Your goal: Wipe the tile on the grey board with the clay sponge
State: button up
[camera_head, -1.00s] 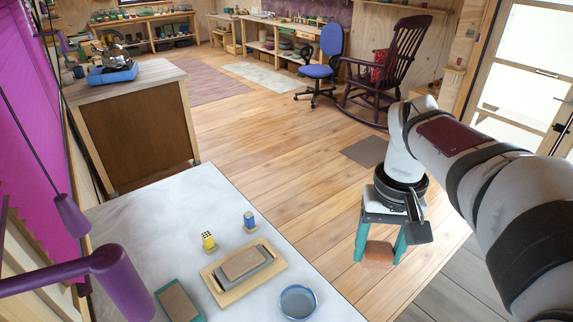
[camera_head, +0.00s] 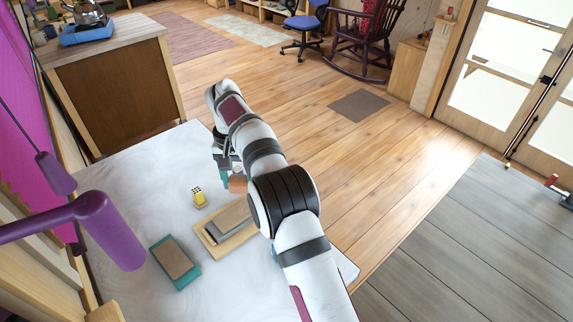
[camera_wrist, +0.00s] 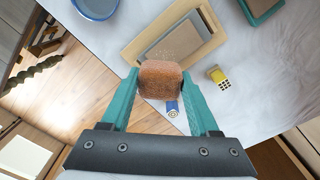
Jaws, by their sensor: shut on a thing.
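My gripper (camera_head: 231,177) is shut on the clay sponge (camera_wrist: 161,80), an orange-brown block between its teal fingers. The sponge also shows in the head view (camera_head: 238,184), above the far right part of the white table, beyond the wooden tray. A grey-brown tile (camera_head: 233,216) lies on a darker grey board (camera_head: 212,231) in the pale wooden tray (camera_head: 209,246). The sponge appears apart from the tile.
A yellow cube (camera_head: 200,197) stands beside the tray. A blue cylinder (camera_wrist: 172,109) shows just below the sponge in the wrist view. A teal-edged brown block (camera_head: 175,262) lies left of the tray. A blue dish (camera_wrist: 96,8) lies on the tray's other side. A purple lamp-like arm (camera_head: 108,228) overhangs the left.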

aim_at(229, 187)
jog(key=shift+s+a+f, duration=0.15)
jog(key=shift+a+f, duration=0.9)
jog(key=shift+a, duration=0.2)
jog(key=shift+f, duration=2.6)
jog(key=shift+w+d+f, duration=0.25)
jog(key=shift+f, duration=0.45)
jog(key=shift+w+d+f, duration=0.2)
jog(key=shift+d+f, duration=0.05)
jog(key=shift+f, duration=0.4)
jog(key=shift+c, duration=0.6)
jog(key=shift+w+d, duration=1.05)
jog(key=s+a, duration=0.3)
jog(key=shift+r, duration=4.15)
